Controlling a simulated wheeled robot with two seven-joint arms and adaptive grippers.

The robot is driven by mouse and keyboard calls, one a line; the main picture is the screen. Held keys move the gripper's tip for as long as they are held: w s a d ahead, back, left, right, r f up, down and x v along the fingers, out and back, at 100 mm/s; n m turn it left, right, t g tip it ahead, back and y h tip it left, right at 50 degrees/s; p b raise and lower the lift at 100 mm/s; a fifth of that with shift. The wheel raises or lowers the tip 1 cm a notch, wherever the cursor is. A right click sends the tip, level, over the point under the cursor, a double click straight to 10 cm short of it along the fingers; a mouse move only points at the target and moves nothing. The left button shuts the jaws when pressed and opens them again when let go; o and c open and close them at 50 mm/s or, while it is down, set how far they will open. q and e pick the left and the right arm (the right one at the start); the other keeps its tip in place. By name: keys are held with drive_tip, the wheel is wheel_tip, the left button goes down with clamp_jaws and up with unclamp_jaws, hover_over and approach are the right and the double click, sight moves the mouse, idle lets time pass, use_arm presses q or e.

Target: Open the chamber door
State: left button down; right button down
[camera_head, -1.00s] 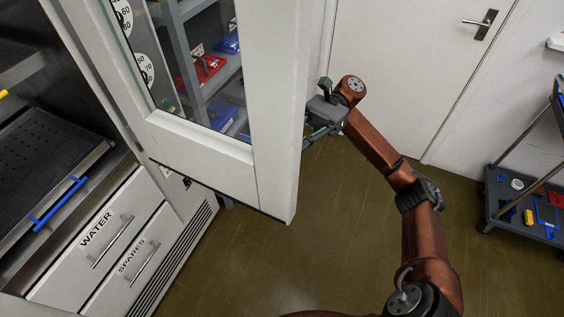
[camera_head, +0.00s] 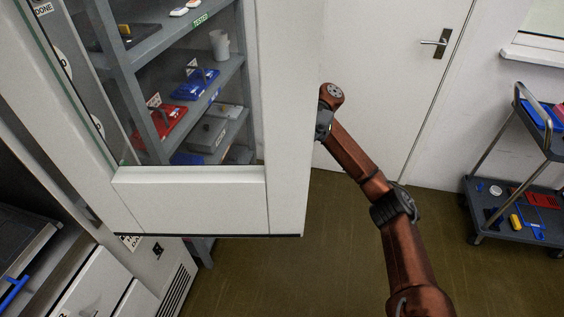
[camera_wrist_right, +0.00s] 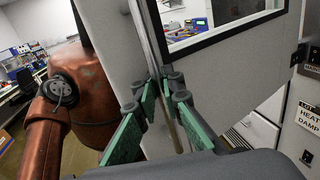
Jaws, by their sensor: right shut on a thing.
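The chamber door (camera_head: 195,203) is a thick white panel with a large window. It stands swung out from the chamber, across the left and middle of the head view. My right gripper (camera_wrist_right: 163,88) is shut on the door's handle (camera_wrist_right: 150,35), a grey vertical bar, between its green finger pads in the right wrist view. In the head view the gripper is mostly hidden by the door's right edge, and the handle does not show. The chamber's lower front (camera_head: 165,262) shows at the bottom left. My left gripper is not in view.
A shelf rack (camera_head: 150,55) with red and blue items shows through the door window. A dark tray with a blue handle (camera_head: 14,292) is at the lower left. A cart (camera_head: 515,200) stands at the right, a room door (camera_head: 380,60) behind. The floor (camera_head: 300,270) is clear below the door.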

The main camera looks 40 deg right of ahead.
drive_tip(key=shift+d, duration=0.1)
idle(0.3)
drive_tip(key=c, duration=2.1)
unclamp_jaws()
drive_tip(key=shift+d, duration=0.1)
drive_tip(key=shift+r, duration=0.1)
drive_tip(key=shift+r, duration=4.9)
